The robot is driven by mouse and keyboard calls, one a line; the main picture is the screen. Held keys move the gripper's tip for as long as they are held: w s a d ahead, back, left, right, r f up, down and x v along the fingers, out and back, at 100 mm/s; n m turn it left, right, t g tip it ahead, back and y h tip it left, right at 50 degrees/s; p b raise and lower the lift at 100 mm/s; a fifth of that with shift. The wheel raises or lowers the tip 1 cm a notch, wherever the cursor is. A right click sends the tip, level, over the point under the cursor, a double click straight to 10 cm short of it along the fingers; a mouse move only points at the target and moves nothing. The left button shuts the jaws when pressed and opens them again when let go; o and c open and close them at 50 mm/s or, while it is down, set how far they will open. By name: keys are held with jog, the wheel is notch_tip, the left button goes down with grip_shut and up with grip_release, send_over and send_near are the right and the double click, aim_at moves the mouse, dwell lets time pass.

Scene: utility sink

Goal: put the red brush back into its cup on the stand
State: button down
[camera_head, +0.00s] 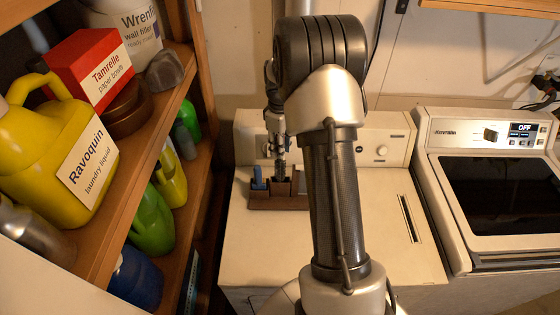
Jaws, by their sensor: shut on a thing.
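A low dark brown stand (292,202) sits on the white appliance top. A blue upright thing (258,180) stands at its left end. My gripper (281,160) points down over the middle of the stand, just right of the blue thing. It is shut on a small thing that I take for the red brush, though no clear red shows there. I cannot tell whether the brush's lower end is above a cup or inside it. My arm hides what is behind it, and the stand's cups are too small to make out clearly.
A wooden shelf at the left holds a yellow laundry jug (48,150), a red Tamrelle box (92,68) and several bottles. A white oven-like appliance (490,190) stands at the right. The white top (255,255) in front of the stand is clear.

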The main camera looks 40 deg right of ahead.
aim_at(280, 160)
jog(key=shift+w+f, duration=0.1)
jog(key=shift+f, duration=3.05)
jog(key=shift+f, duration=0.15)
jog(key=c, duration=1.5)
grip_release()
jog(key=shift+o, duration=0.2)
